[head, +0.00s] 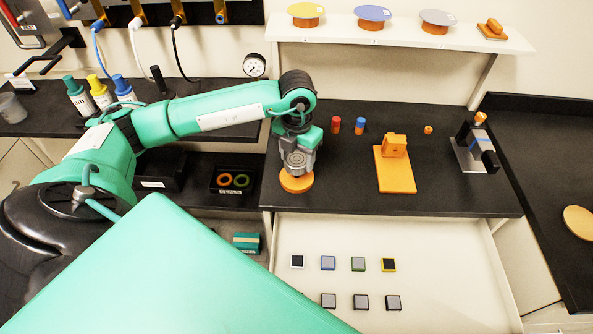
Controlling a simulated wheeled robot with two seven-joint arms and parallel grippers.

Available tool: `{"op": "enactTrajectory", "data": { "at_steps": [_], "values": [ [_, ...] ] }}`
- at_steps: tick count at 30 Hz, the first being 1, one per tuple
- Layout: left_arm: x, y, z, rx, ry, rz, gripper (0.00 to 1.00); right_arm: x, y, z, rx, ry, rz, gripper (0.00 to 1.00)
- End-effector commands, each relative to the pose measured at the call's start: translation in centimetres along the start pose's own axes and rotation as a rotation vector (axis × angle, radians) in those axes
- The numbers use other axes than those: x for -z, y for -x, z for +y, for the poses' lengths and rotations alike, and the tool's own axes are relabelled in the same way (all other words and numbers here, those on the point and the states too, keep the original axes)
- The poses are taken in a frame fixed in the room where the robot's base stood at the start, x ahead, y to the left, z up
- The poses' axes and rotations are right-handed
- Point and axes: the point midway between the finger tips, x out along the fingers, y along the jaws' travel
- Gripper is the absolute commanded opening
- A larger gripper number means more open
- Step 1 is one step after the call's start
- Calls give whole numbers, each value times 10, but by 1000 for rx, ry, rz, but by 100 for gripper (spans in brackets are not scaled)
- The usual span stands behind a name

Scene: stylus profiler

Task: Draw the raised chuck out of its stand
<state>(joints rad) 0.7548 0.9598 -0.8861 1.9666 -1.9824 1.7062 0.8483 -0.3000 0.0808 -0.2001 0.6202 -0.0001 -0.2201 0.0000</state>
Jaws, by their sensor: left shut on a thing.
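My left gripper (297,164) points down over the left part of the black worktop. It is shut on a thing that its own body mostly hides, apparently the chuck. Directly below the fingers is a round orange base (296,184), which looks like the stand. I cannot tell from this view whether the held thing is still seated in the stand or clear of it. My right gripper is not in view.
An orange block on a plate (391,178), red (336,124) and blue (360,125) small cylinders, and a metal fixture (466,158) stand to the right. A shelf (340,33) with several disc-topped pieces is behind. An open drawer (430,290) holds small squares in front.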

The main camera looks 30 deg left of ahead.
Motion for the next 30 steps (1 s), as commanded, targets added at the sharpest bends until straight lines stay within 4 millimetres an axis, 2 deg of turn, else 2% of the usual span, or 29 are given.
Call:
{"op": "enactTrajectory", "data": {
  "at_steps": [15,30],
  "values": [
    [0,48,0,0,1,-2,3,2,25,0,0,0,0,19],
    [0,49,0,0,0,-1,3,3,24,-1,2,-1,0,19]
  ]
}}
